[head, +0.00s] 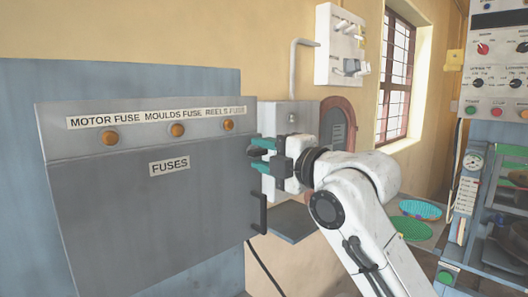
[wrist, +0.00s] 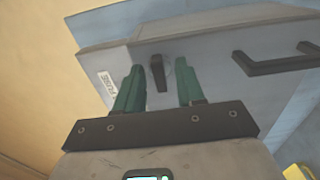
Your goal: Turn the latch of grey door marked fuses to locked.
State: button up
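The grey door (head: 140,225) marked FUSES is shut on the front of a grey cabinet. Its latch (wrist: 157,73) is a small dark lever near the door's edge; in the head view the latch (head: 256,153) is partly hidden by my gripper and looks roughly horizontal. My gripper (head: 262,155) is at the door's upper right, its green fingers pointing at the door. In the wrist view my gripper (wrist: 158,68) is open, with one finger on each side of the latch and gaps visible on both sides. I cannot tell whether the fingertips reach its depth.
A black door handle (head: 260,213) projects below the latch. Three orange lamps (head: 177,130) sit along the cabinet top. A grey box with a pipe (head: 290,118) stands behind my gripper. A small shelf (head: 292,222) is at lower right, and a machine (head: 495,200) stands far right.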

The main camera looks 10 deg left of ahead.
jog(key=shift+c, duration=0.2)
grip_shut()
jog(key=shift+m, duration=0.4)
jog(key=m+p, duration=0.1)
jog(key=m, duration=0.2)
jog(key=shift+m, duration=0.3)
jog(key=m+p, duration=0.1)
jog(key=m, duration=0.3)
jog(key=shift+m, duration=0.3)
jog(key=m+p, duration=0.2)
jog(key=m, duration=0.2)
jog(key=shift+r+m, duration=0.1)
jog(key=shift+m, duration=0.2)
jog(key=shift+m+p, duration=1.35)
jog(key=shift+m, duration=0.85)
